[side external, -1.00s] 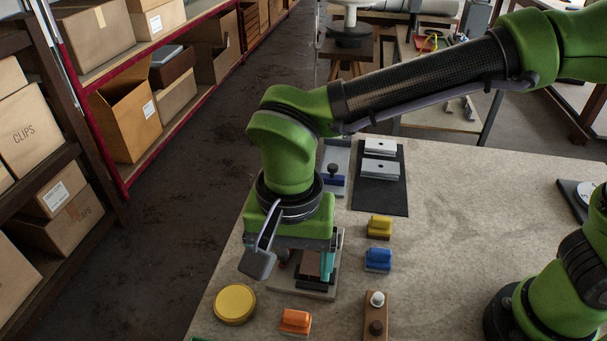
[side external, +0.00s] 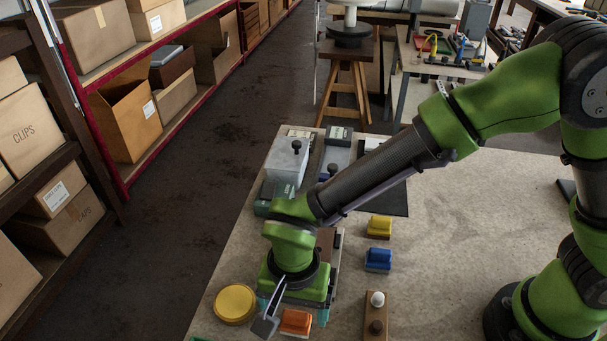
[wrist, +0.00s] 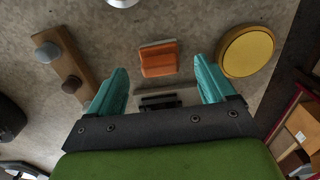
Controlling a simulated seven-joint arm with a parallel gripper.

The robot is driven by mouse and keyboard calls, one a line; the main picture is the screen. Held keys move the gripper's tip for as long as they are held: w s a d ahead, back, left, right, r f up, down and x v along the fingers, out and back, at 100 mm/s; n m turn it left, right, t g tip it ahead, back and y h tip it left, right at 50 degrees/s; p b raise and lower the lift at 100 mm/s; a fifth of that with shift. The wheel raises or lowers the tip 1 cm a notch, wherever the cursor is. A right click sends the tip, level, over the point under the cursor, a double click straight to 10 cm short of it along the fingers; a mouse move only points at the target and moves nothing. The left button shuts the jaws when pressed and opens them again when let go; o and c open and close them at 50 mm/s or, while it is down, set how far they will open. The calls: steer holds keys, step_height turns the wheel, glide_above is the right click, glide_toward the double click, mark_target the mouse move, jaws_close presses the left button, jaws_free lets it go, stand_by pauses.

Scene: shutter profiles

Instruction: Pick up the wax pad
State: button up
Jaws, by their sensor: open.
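No label shows which block is the wax pad. An orange block (side external: 296,322) sits at the table's near-left side, a blue block (side external: 378,260) and a yellow block (side external: 380,227) farther back to the right. My gripper (side external: 293,310) is over the orange block and partly hides it. In the wrist view my gripper (wrist: 159,68) is open and empty, teal fingers spread. The orange block (wrist: 158,58) shows between the fingertips and past them, apart from both fingers.
A round yellow disc (side external: 235,304) lies left of the orange block. A wooden strip with two knobs (side external: 375,318) lies to its right. A grey block with a dark knob (side external: 288,164) stands at the back. The table's right side has bare room.

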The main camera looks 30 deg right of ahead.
mark_target(295, 314)
step_height(295, 314, down, 4)
steer(key=shift+r, duration=0.15)
